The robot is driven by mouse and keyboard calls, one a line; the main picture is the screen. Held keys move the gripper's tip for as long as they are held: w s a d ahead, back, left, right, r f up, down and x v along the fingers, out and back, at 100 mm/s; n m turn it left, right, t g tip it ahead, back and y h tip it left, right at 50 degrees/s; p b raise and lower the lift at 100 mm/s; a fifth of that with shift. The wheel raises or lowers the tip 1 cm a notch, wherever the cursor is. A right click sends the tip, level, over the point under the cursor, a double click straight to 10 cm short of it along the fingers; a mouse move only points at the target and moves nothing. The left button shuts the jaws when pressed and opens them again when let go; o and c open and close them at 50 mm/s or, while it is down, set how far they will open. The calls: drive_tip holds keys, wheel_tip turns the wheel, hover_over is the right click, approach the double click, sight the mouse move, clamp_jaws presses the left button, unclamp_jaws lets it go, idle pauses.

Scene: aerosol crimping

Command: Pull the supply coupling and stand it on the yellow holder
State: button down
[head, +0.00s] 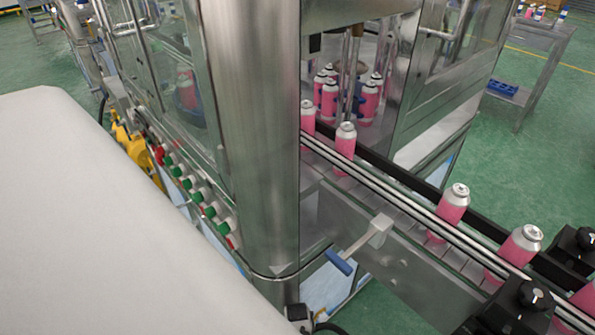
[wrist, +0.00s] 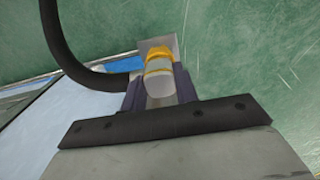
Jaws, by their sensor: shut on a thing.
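In the wrist view, my gripper (wrist: 158,88) is shut on a pale grey cylindrical fitting with yellow bands, which I take to be the supply coupling (wrist: 159,67). Dark fingers press on both sides of it. A thick black hose (wrist: 72,60) curves down from the top left and passes behind the left finger; where it joins is hidden. A grey plate (wrist: 168,42) shows just beyond the coupling. I cannot tell whether the coupling is still seated or free. My gripper does not show in the head view, and I cannot make out the yellow holder for certain.
In the head view, a steel machine column (head: 250,140) stands mid-picture beside a conveyor (head: 400,195) carrying pink cans. A blue-handled lever (head: 339,262) juts out below it. Yellow parts (head: 128,145) and a button row (head: 195,195) line the machine's left side. Green floor lies around.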

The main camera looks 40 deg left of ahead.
drive_tip(key=shift+f, duration=0.1)
drive_tip(key=c, duration=1)
unclamp_jaws()
wheel_tip(320, 180, up, 14)
drive_tip(key=shift+f, duration=0.1)
